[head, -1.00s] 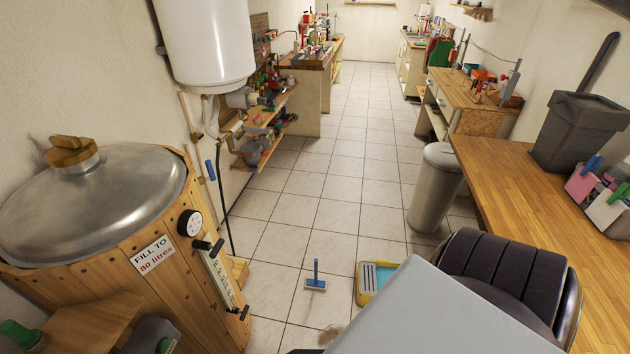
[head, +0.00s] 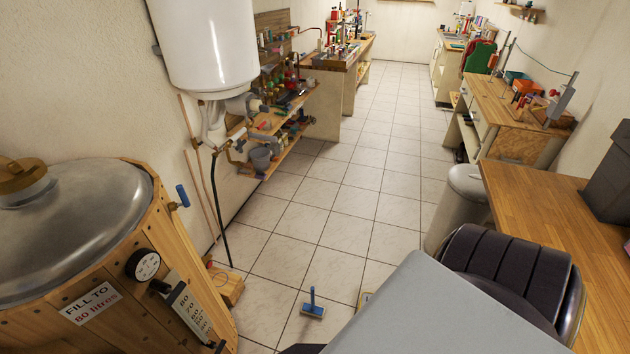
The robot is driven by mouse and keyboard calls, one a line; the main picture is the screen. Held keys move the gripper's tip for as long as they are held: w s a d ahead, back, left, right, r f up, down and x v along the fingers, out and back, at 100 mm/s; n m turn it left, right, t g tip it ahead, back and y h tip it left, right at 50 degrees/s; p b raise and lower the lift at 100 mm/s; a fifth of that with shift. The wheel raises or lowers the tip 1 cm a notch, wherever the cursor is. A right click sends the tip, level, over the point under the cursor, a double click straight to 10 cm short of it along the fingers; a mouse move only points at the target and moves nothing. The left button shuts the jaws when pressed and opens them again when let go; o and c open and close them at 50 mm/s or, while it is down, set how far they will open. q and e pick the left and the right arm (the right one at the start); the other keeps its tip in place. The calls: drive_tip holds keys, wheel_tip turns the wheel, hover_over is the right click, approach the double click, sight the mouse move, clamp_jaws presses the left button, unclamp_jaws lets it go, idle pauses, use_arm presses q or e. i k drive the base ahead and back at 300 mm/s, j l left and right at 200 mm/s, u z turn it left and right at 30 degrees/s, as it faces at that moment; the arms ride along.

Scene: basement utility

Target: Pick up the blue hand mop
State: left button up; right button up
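The blue hand mop (head: 312,306) stands on the tiled floor at the lower middle of the head view. Its short blue handle points up from a small flat head with a pale edge. Neither of my grippers shows in the view.
A wooden barrel (head: 150,270) with a metal lid stands at left. A small wooden block (head: 229,289) lies beside it. A bin (head: 459,208) and wooden worktop (head: 545,225) line the right. The tiled aisle ahead (head: 350,180) is clear.

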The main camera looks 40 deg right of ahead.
sight(317, 312)
drive_tip(key=l+u, duration=0.15)
drive_tip(key=l, duration=0.7)
drive_tip(key=k+l+u, duration=0.15)
drive_tip(key=l, duration=0.65)
